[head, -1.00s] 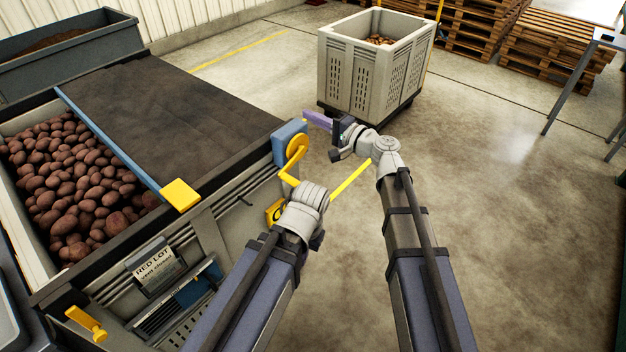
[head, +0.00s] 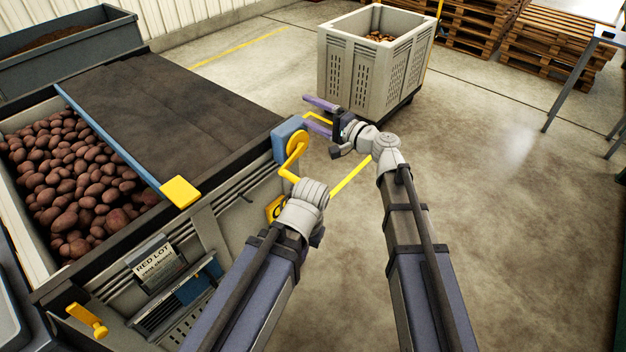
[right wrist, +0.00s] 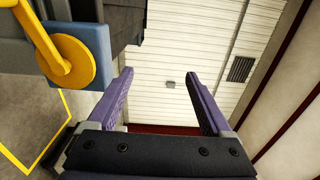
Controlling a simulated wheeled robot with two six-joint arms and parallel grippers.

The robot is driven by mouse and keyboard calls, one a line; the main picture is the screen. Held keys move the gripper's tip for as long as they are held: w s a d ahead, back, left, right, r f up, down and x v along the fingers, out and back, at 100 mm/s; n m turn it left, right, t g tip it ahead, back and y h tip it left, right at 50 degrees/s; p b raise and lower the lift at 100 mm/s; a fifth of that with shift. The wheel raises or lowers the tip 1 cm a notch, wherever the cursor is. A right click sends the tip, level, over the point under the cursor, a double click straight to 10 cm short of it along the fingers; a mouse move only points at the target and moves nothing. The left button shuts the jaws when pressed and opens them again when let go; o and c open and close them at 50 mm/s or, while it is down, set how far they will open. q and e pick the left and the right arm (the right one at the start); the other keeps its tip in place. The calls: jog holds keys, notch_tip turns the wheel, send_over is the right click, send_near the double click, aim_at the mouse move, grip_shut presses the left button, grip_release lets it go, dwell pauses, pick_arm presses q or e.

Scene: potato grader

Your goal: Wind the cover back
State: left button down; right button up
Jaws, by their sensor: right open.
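The cover (head: 165,110) is a dark sheet over the right part of the box of potatoes. A blue bar (head: 112,140) with a yellow end block (head: 180,191) runs along its left edge. The yellow crank (head: 296,150) sits on a blue housing (head: 284,140) at the box's right corner; it also shows in the right wrist view (right wrist: 72,62). My right gripper (head: 305,110) is open and empty, just right of the crank and apart from it. Its purple fingers frame only the far wall in the right wrist view (right wrist: 158,75). My left wrist is just below the crank; its gripper is hidden.
Red potatoes (head: 70,180) lie uncovered left of the bar. A RED LOT card (head: 156,264) and another yellow handle (head: 88,320) are on the box's front. A grey slatted crate (head: 365,75) stands behind my right gripper.

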jog(key=v, duration=2.3)
dwell(0.6)
